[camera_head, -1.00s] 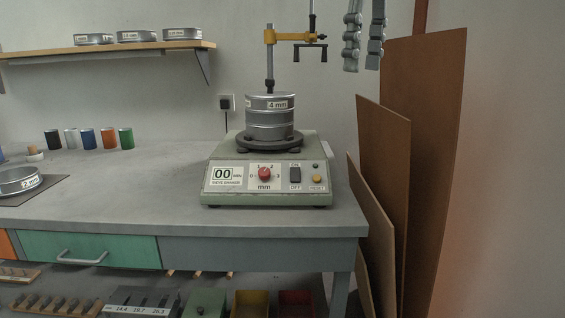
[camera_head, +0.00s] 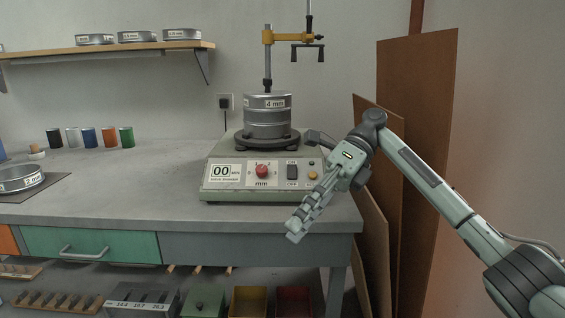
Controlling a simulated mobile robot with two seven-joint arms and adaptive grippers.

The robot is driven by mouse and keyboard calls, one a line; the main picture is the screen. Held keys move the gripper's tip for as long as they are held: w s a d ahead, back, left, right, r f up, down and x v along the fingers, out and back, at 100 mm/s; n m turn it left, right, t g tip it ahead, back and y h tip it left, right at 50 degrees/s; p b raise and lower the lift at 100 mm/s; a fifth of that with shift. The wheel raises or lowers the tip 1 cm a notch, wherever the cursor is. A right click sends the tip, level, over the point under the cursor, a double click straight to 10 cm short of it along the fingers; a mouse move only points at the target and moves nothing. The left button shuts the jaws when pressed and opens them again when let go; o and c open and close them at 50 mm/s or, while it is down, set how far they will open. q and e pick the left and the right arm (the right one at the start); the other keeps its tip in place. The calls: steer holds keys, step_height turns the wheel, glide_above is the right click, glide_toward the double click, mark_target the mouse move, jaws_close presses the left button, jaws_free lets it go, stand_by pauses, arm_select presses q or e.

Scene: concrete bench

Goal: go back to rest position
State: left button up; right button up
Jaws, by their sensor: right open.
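My right gripper (camera_head: 303,186) is in front of the sieve shaker (camera_head: 225,184), at its right side. Its jaws are spread, with one finger reaching down-left past the bench's front edge and a darker finger near the shaker's right side. Nothing shows between them. My right arm comes in from the lower right. My left gripper is not in view. A sieve stack (camera_head: 267,116) labelled 4 mm stands upright on the shaker, under the yellow clamp (camera_head: 283,37). The gripper and arm hide part of the shaker's right front.
The bench (camera_head: 130,180) is clear left of the shaker. A 2 mm sieve (camera_head: 20,178) lies on a dark mat at the far left. Several coloured cups (camera_head: 88,138) stand at the back. Brown boards (camera_head: 418,110) lean at the right behind my arm. A shelf (camera_head: 120,50) holds sieves.

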steer(key=s+d+f+m+y, duration=0.3)
steer(key=s+d+f+y, duration=0.3)
steer(key=d+f, duration=0.4)
steer(key=w+d+f+n+t+h, duration=0.35)
steer(key=w+f+n+t, duration=0.2)
steer(key=w+f, duration=0.25)
steer(key=w+d+f+n+t+h, duration=0.35)
steer(key=w+f+t, duration=0.25)
steer(key=w+f, duration=0.25)
steer(key=w+d+r+n+t+h, duration=0.25)
steer(key=w+d+n+h, duration=0.3)
steer(key=d+n, duration=0.4)
steer(key=w+d+r+n+t+h, duration=0.1)
steer(key=w+d+n+t+h, duration=0.35)
steer(key=d, duration=0.75)
steer(key=s+a+f+n+g, duration=0.2)
steer(key=s+a+f, duration=0.2)
steer(key=s+f, duration=0.65)
steer(key=s+a+f+n+g, duration=0.25)
steer(key=s+a+f, duration=0.25)
steer(key=s+f, duration=0.5)
steer(key=s+a+f+g, duration=0.1)
steer(key=s+f, duration=0.3)
steer(key=s, duration=0.7)
steer(key=s+a+f+g+y, duration=0.1)
steer(key=s+a+f, duration=0.3)
steer(key=s, duration=0.7)
steer(key=shift+a+f+m+g, duration=0.35)
steer(key=shift+f+g, duration=0.05)
steer(key=shift+g, duration=0.1)
